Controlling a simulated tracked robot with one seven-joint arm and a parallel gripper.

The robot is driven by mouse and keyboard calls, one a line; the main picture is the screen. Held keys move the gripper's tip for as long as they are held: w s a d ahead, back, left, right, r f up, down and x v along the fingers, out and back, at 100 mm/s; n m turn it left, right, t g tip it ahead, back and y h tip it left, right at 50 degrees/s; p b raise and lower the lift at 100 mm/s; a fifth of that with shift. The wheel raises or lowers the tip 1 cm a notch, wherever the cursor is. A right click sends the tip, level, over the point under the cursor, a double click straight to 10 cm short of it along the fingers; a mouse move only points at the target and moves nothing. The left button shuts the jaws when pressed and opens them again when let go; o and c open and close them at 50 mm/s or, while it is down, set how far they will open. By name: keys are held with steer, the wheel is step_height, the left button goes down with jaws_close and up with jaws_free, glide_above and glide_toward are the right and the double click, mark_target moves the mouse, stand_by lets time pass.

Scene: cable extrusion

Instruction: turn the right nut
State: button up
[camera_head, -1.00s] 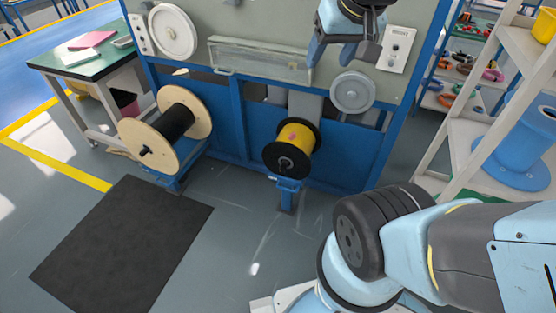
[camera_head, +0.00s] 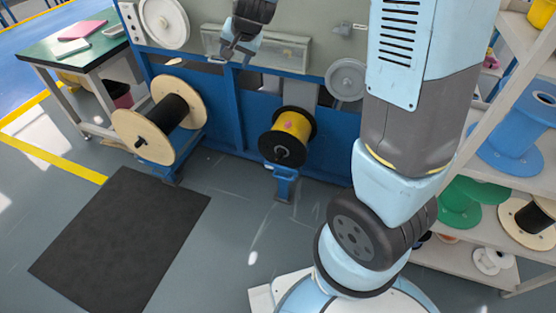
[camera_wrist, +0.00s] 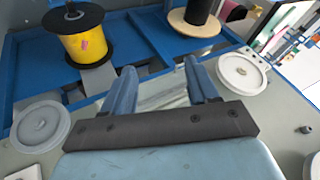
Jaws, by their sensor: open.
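A yellow cable spool (camera_head: 294,126) with black flanges is on a blue stand at the right. A dark hub or nut (camera_head: 281,152) shows at the middle of its near flange; its exact shape is too small to tell. A black-cable spool (camera_head: 173,113) with wooden flanges is at the left, with a small dark nut (camera_head: 140,142) on its axle end. My gripper (camera_head: 230,50) is up in front of the machine panel, above and left of the yellow spool. In the wrist view my gripper (camera_wrist: 163,80) is open and empty, apart from both spools.
A clear trough (camera_head: 285,53) on the panel is behind my gripper. Grey (camera_head: 345,79) and white (camera_head: 164,22) wheels flank it. Shelves (camera_head: 480,228) with spools stand at the right, a green-topped table (camera_head: 70,48) at the left. The floor by the dark mat (camera_head: 120,240) is clear.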

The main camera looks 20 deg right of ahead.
steer(key=w+a+f+m+h, duration=0.1)
steer(key=w+a+f, duration=0.2)
steer(key=w+f, duration=0.35)
steer(key=m+t+h, duration=0.2)
steer(key=t+h, duration=0.6)
steer(key=h, duration=0.4)
glide_toward(277, 160)
steer(key=x, duration=1)
steer(key=shift+w+d+r, duration=0.15)
steer(key=shift+w+d, duration=0.05)
steer(key=shift+d, duration=0.1)
steer(key=c, duration=1)
steer(key=shift+o, duration=0.2)
